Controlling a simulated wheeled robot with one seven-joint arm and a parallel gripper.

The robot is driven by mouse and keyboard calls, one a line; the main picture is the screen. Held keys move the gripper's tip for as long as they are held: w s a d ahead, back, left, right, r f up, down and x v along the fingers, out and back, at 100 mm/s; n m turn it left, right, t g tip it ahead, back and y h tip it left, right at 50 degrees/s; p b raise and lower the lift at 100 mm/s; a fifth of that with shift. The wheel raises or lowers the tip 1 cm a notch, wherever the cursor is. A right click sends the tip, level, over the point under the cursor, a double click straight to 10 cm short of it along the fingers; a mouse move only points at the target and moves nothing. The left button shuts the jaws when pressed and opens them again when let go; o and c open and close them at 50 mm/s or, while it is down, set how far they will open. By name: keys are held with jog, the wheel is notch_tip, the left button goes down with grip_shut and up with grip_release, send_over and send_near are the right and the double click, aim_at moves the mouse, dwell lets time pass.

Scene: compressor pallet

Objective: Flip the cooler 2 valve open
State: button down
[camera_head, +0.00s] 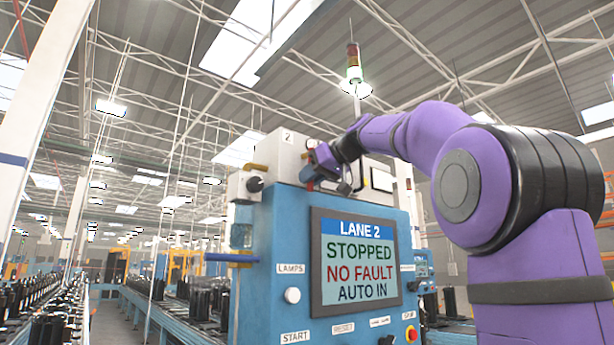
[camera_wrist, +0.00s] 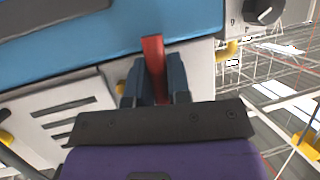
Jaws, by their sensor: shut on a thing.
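A red handle (camera_wrist: 153,52) stands between the two dark fingers of my gripper (camera_wrist: 156,82) in the wrist view. The fingers are shut on it, and its lower part lies between them. I take it for the valve's lever, but no label on it shows. In the head view my gripper (camera_head: 318,168) is at the front of a cream box marked 2 (camera_head: 283,148), on top of the blue lane 2 panel (camera_head: 262,222). There the handle is mostly hidden by the gripper and wrist. Whether the valve is open or closed cannot be told.
A small box with a black knob (camera_head: 255,184) and a yellow lever (camera_head: 257,167) stand left of the gripper. The screen (camera_head: 359,262) below reads LANE 2, STOPPED, NO FAULT, AUTO IN. A signal tower (camera_head: 354,70) rises behind. A conveyor with dark parts runs at left.

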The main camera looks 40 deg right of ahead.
jog(key=shift+d+n, duration=0.25)
jog(key=shift+n, duration=0.05)
dwell(0.4)
jog(key=c, duration=1.1)
grip_release()
jog(key=v, duration=1)
jog(key=shift+s+r, duration=0.15)
jog(key=shift+s, duration=0.2)
